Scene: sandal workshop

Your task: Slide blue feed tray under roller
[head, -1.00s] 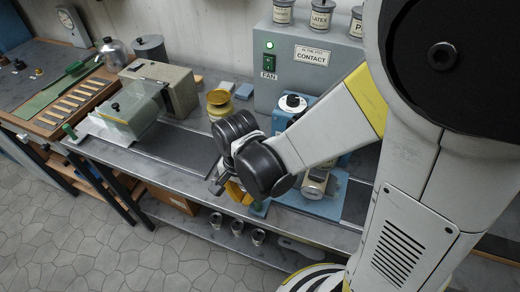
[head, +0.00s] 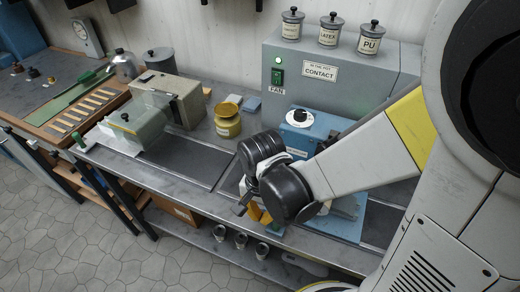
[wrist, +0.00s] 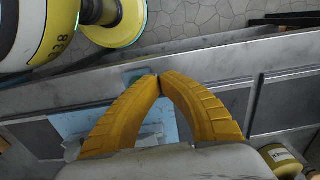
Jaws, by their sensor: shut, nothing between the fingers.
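A blue machine with a white dial (head: 300,117) stands on the bench, partly behind my arm. Its light blue base or tray (head: 346,222) shows to the right of my wrist; I cannot tell tray from base. The roller is hidden by my arm in the head view. My gripper (wrist: 157,78) is shut and empty, its yellow fingertips meeting. In the wrist view a light blue flat piece (wrist: 172,122) shows between and behind the fingers, with a small teal piece (wrist: 135,75) beside the tips. Contact cannot be told. In the head view the fingers are mostly hidden.
A yellow jar (head: 228,124) stands behind a dark recessed strip (head: 185,160) in the bench. A grey fan cabinet (head: 340,72) stands behind the machine. A beige machine (head: 180,100) stands at left. Several cups (head: 240,240) sit on the lower shelf.

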